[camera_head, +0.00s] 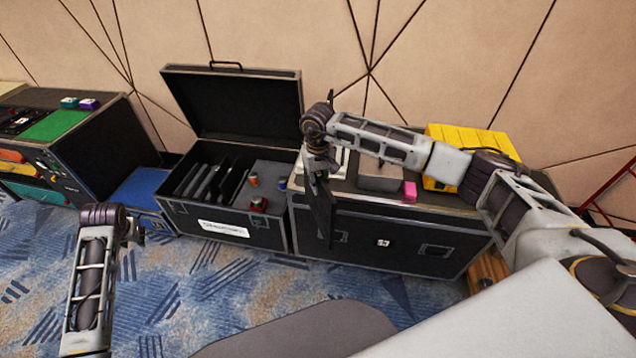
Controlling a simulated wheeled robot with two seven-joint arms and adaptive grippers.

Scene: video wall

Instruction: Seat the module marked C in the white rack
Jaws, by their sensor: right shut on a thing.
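My right gripper (319,172) is shut on a dark flat module (323,212), which hangs upright below it in front of the black case top. I cannot read any letter on the module. A white object (342,160), perhaps the white rack, shows partly behind my right gripper on the black case; the gripper and arm hide much of it. My left arm comes in at the lower left, and its end (134,230) is over the carpet, too small to tell open from shut.
An open black case (259,232) holds several dark upright panels, with small orange, red and blue items beside them. A pink block (410,191), grey box (381,179) and yellow case (470,140) sit on the right case. A console (81,160) stands at left.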

